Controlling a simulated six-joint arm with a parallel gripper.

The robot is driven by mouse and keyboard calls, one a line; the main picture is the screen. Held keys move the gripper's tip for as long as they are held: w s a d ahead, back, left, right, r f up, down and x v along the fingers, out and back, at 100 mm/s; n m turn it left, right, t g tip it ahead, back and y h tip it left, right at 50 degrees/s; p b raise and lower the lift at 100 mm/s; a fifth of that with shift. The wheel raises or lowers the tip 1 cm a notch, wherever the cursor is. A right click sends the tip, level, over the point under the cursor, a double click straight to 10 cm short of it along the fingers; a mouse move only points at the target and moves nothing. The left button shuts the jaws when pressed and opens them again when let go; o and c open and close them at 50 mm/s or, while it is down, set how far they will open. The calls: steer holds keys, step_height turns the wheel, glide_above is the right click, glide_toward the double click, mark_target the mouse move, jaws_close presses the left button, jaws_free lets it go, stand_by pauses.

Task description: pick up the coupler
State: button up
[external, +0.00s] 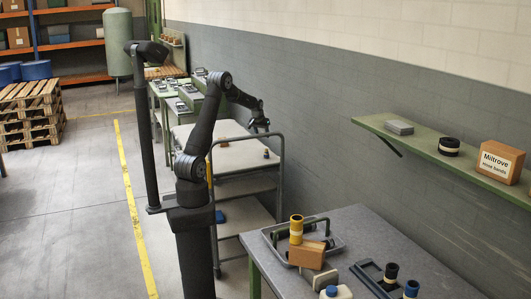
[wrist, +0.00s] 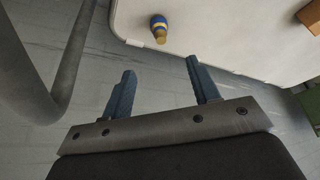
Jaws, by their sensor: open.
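A small upright piece with blue and yellow bands and a brass-coloured end, which looks like the coupler (wrist: 158,27), stands near the edge of a pale cart top (wrist: 215,30). In the external view a small dark piece (external: 266,154) on the cart top (external: 235,156) seems to be the same one. My gripper (wrist: 160,70) is open, with nothing between its two blue-grey fingers. The piece lies beyond the fingertips, roughly in line with the gap. In the external view my gripper (external: 260,123) is above the cart, apart from the piece.
The cart's grey tubular handle (external: 281,175) rises at its near end; a grey tube (wrist: 65,75) shows left in the wrist view. A brown block (wrist: 309,15) sits on the cart top. A grey workbench (external: 345,240) carries a tray and containers. A wall shelf (external: 440,155) runs right.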

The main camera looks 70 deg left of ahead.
mark_target(266, 151)
steer(key=x, duration=1.6)
steer(key=shift+a+f, duration=0.1)
steer(key=c, duration=1.1)
